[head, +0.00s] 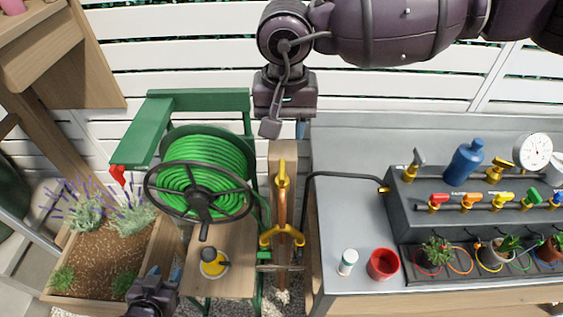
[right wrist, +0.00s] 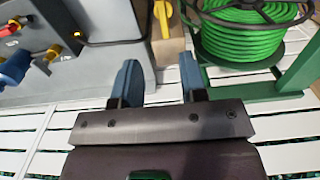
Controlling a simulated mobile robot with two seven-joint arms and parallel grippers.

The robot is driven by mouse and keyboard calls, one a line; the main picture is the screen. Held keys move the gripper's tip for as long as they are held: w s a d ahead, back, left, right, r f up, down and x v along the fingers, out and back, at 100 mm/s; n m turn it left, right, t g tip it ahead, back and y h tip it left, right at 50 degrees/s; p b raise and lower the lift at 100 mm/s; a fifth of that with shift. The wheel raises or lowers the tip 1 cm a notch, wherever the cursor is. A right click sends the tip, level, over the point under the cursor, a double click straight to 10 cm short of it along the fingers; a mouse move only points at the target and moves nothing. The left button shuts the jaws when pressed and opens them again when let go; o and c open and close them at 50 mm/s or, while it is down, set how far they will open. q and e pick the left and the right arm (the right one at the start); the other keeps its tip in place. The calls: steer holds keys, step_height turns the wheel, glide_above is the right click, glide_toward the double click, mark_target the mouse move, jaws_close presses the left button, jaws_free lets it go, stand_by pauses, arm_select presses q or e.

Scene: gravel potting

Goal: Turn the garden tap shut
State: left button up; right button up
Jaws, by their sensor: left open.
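A wooden post (head: 283,157) stands between the hose reel and the grey bench. On its front are a yellow tap fitting (head: 282,181), a copper-coloured pipe and a yellow forked fitting (head: 282,237) lower down; which part is the turning handle I cannot tell. My right gripper (head: 287,128) hangs over the top of the post, apart from the fittings. In the right wrist view its two blue fingers (right wrist: 157,72) are spread and empty, with a yellow fitting (right wrist: 162,15) beyond the gap. My left gripper (head: 163,274) is open at the lower left, beside the planter.
A green hose reel (head: 205,165) with a black wheel stands left of the post. The grey bench (head: 335,215) at right holds a red cup (head: 383,264), a white bottle (head: 347,262), a valve manifold (head: 455,196) and potted plants. A planter (head: 95,295) fills the lower left.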

mark_target(282, 168)
steer(key=f, duration=0.7)
steer(key=f+p, duration=0.1)
steer(key=f, duration=0.2)
steer(key=shift+w+a+f, duration=0.2)
steer(key=shift+a+f, duration=0.05)
steer(key=shift+f, duration=0.15)
arm_select(q)
steer(key=shift+w+a+r, duration=0.25)
steer(key=shift+w+r, duration=0.2)
steer(key=shift+r, duration=0.3)
arm_select(e)
steer(key=shift+c, duration=0.3)
arm_select(q)
steer(key=shift+s+f, duration=0.25)
steer(key=shift+s, duration=0.05)
arm_select(e)
jaws_close()
